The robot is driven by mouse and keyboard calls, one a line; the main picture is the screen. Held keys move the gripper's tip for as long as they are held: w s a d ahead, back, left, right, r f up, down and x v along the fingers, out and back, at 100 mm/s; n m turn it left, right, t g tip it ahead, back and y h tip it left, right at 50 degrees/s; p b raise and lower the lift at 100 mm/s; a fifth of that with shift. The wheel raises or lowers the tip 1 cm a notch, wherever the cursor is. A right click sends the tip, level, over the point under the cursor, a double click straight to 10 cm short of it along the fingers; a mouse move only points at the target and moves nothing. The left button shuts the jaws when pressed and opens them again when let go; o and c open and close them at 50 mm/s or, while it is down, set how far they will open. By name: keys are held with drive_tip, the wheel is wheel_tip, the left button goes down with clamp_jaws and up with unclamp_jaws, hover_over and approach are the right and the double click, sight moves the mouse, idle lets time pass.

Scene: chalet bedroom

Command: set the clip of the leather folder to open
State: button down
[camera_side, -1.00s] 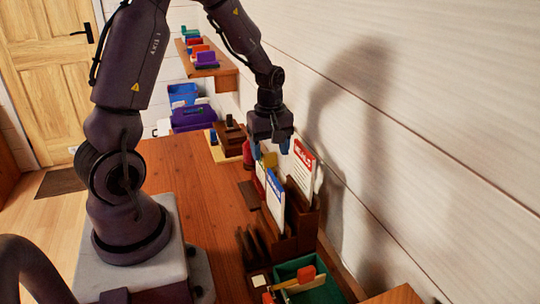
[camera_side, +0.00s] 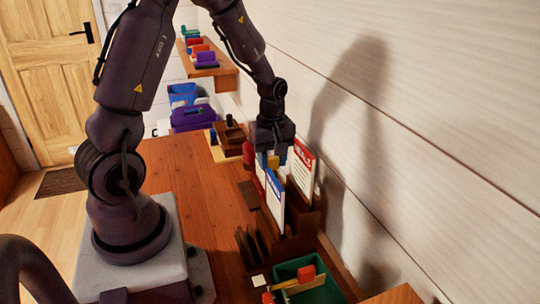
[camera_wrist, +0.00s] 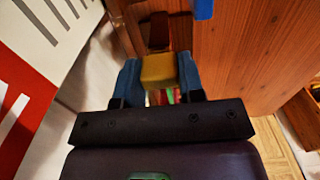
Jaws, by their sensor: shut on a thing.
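My gripper (camera_side: 272,157) is over the wooden rack by the wall. In the wrist view its blue fingers (camera_wrist: 158,78) are shut on a yellow block (camera_wrist: 158,70), which may be the clip. The yellow block also shows in the side view (camera_side: 273,162). A brown flap (camera_wrist: 158,32) lies just beyond the block; I cannot tell whether it is part of the leather folder. The folder cannot be clearly made out, and what is under the block is mostly hidden by my gripper.
A red-topped card (camera_side: 304,170) and a blue-topped card (camera_side: 276,201) stand upright close to my gripper in the wooden rack (camera_side: 298,244). A green tray (camera_side: 316,294) is at the front. The wooden desk (camera_side: 205,190) is clear on the left.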

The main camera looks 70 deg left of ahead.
drive_tip(key=shift+d, duration=1.4)
drive_tip(key=c, duration=0.7)
unclamp_jaws()
drive_tip(key=shift+r, duration=0.1)
wheel_tip(320, 180, up, 13)
drive_tip(key=shift+f, duration=0.1)
